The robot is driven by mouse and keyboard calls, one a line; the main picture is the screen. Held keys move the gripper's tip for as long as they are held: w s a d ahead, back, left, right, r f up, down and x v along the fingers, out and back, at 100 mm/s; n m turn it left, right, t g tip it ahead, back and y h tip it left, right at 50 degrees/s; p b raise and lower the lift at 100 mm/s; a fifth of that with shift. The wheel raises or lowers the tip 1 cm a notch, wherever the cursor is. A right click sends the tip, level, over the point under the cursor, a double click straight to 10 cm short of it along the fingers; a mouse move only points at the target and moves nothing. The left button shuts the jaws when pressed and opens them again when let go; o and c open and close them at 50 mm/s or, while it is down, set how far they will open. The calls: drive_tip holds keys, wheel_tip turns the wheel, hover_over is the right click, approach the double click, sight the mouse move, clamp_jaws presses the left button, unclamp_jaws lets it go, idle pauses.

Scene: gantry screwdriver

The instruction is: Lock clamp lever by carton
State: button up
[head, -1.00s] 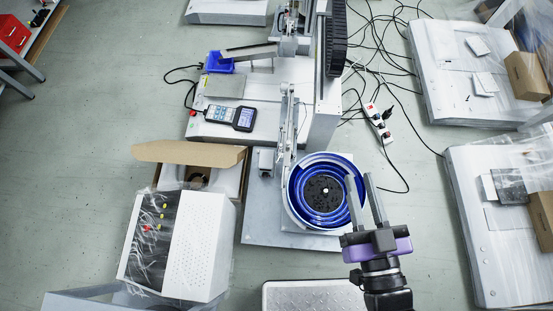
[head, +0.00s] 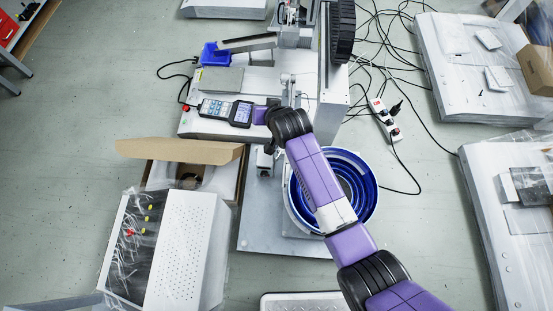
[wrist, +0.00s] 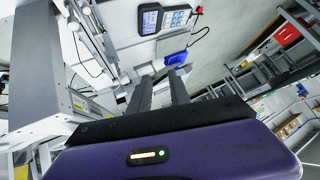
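The open brown carton (head: 180,152) stands left of the bowl feeder in the head view. A small grey fixture (head: 264,161) sits just right of the carton; it may hold the clamp, but I cannot make out a lever or its position. My purple gripper (head: 262,115) is above this fixture, near the right end of the handheld controller, with its fingers not clear in the head view. In the wrist view my gripper (wrist: 160,80) has its two dark fingers apart, with nothing visible between them.
The controller (head: 226,111) lies on the white machine base; it also shows in the wrist view (wrist: 163,19). A blue bin (head: 212,55) is behind it. My arm crosses the blue bowl feeder (head: 368,190). A perforated white box (head: 183,250) stands front left. Cables and a power strip (head: 384,118) lie right.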

wheel_tip(320, 180, down, 3)
drive_tip(key=w+g+h+b, duration=0.1)
drive_tip(key=w+g, duration=0.1)
drive_tip(key=g, duration=0.1)
drive_tip(key=m+g+h, duration=0.3)
drive_tip(key=g, duration=0.3)
hover_over(277, 158)
wheel_tip(277, 158, down, 7)
wheel_tip(277, 158, down, 8)
drive_tip(key=b, duration=0.4)
drive_tip(key=shift+a+r, duration=0.1)
drive_tip(key=shift+r, duration=0.1)
clamp_jaws()
